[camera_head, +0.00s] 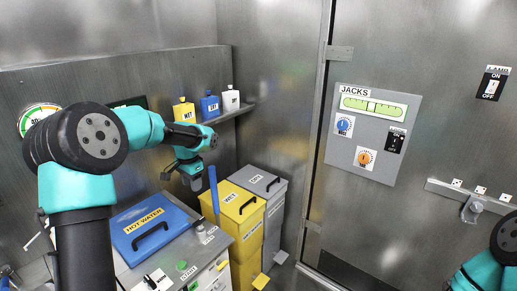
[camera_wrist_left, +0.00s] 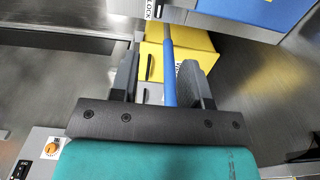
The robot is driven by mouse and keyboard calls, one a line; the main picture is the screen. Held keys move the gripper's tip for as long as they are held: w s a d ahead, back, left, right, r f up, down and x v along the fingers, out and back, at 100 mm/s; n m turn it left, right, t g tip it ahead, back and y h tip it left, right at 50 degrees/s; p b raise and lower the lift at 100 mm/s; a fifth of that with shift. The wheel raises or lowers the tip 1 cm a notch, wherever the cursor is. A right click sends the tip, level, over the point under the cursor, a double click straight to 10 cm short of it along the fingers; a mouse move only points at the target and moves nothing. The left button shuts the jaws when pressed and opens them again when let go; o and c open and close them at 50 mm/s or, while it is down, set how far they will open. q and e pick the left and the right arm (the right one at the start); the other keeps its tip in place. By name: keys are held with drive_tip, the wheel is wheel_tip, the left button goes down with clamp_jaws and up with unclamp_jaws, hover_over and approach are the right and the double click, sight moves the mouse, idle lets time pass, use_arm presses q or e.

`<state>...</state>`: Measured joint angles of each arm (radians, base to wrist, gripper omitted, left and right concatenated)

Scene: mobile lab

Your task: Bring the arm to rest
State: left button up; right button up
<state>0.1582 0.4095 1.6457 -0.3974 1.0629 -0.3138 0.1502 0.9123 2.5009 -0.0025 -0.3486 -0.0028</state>
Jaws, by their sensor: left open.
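My left arm reaches in from the left in the head view. Its gripper (camera_head: 190,180) hangs in the air above the worktop, near the yellow WET bin. In the left wrist view the left gripper (camera_wrist_left: 160,88) has its two dark fingers apart. A blue handle (camera_wrist_left: 169,70) shows between the fingers in that view; the same blue handle (camera_head: 214,190) stands upright beside the gripper in the head view. I cannot tell its distance from the fingers. Part of my right arm shows at the lower right of the head view, with its gripper out of frame.
A blue HOT WATER box (camera_head: 130,242) sits on the worktop. The yellow WET bin (camera_head: 250,222) and grey DRY bin (camera_head: 272,187) stand right of it. Yellow, blue and white bottles line a shelf (camera_head: 229,114) behind. A JACKS panel (camera_head: 368,130) is on the right wall.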

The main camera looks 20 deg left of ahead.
use_arm(q)
drive_tip(key=s+d+f+n+t+h, duration=0.1)
drive_tip(key=s+d+f+h, duration=0.1)
drive_tip(key=d+f, duration=0.75)
drive_tip(key=s+d+f+h, duration=0.15)
drive_tip(key=d+f, duration=0.45)
drive_tip(key=f, duration=0.7)
drive_tip(key=s+d+f+n, duration=0.2)
drive_tip(key=s+d+f, duration=0.2)
drive_tip(key=s+f, duration=0.3)
drive_tip(key=s+d+f+n, duration=0.2)
drive_tip(key=s+d+f, duration=0.2)
drive_tip(key=s+f, duration=0.3)
drive_tip(key=s, duration=0.5)
drive_tip(key=shift+s+n, duration=0.35)
drive_tip(key=shift+n, duration=0.05)
drive_tip(key=shift+a+f, duration=0.1)
